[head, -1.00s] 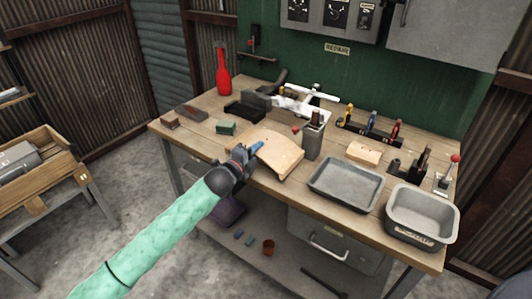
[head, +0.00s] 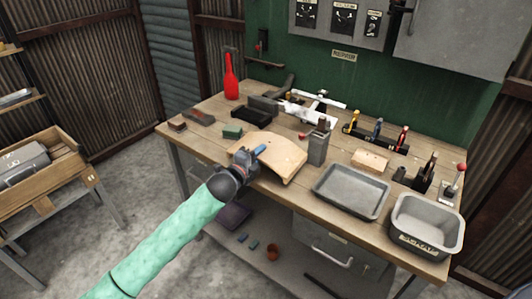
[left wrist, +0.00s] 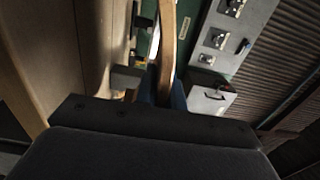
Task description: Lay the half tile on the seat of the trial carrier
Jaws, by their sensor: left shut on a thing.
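The half tile, a broad curved tan piece (head: 282,160), is at the front of the workbench, left of the grey upright holder. My left gripper (head: 258,152), with blue fingertips, is shut on its near left edge. In the left wrist view the tile (left wrist: 168,45) shows as a thin tan edge rising between the blue fingers. I cannot tell whether it touches the bench or hangs just above it. A white metal frame (head: 322,105) at the back of the bench looks like the trial carrier; its seat is hard to make out. My right gripper is not in view.
A grey upright holder (head: 318,146) stands close to the tile's right. A shallow grey tray (head: 350,209) and a deeper bin (head: 427,245) are at the right. A black open box (head: 252,117), green block (head: 232,131) and red bottle (head: 230,82) stand at the left.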

